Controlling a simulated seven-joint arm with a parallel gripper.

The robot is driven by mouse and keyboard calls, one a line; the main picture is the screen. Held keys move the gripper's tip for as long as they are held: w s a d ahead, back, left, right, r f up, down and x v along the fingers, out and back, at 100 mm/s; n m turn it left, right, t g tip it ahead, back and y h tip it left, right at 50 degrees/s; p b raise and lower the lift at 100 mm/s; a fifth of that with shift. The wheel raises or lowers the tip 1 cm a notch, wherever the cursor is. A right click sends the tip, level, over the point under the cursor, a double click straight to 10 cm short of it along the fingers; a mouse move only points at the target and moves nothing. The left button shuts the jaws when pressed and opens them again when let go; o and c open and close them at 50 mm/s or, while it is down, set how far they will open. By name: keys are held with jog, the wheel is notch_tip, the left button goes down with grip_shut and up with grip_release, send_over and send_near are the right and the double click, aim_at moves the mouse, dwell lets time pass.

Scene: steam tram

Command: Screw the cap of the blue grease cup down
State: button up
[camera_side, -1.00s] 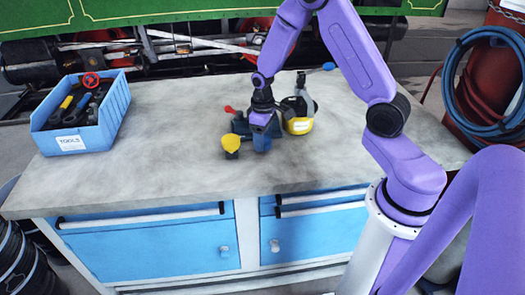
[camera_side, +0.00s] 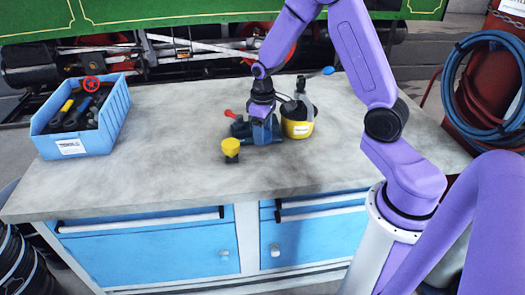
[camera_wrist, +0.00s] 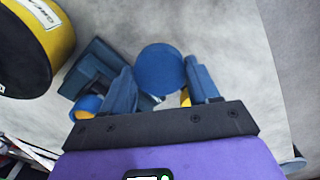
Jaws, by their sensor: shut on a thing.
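My gripper (camera_side: 262,137) is low over the middle of the bench, its fingers pointing down. In the wrist view, its two blue-grey fingers are closed on the sides of a round blue cap (camera_wrist: 160,68), which I take to be the blue grease cup's cap. The cup body under the cap is hidden, so I cannot tell how far down the cap sits. A yellow-capped cup (camera_side: 231,147) stands on the bench to the left front of my gripper.
A dark blue fixture (camera_side: 241,128) with a red-tipped lever (camera_side: 230,114) is close behind and left of my gripper. A yellow-and-black tin (camera_side: 298,129) stands close on the right. A blue tool bin (camera_side: 107,113) is at the left. The front of the bench is clear.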

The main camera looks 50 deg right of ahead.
notch_tip(320, 180, up, 13)
jog(key=w+d, duration=0.7)
jog(key=d, duration=0.2)
jog(key=shift+w+d+f, duration=0.1)
jog(key=shift+d+f, duration=0.05)
jog(key=shift+f, duration=1.3)
jog(key=shift+w+d+f, duration=0.1)
jog(key=shift+f, duration=1.4)
jog(key=shift+d+f, duration=0.15)
jog(key=shift+f, duration=1.3)
jog(key=n, duration=2.4)
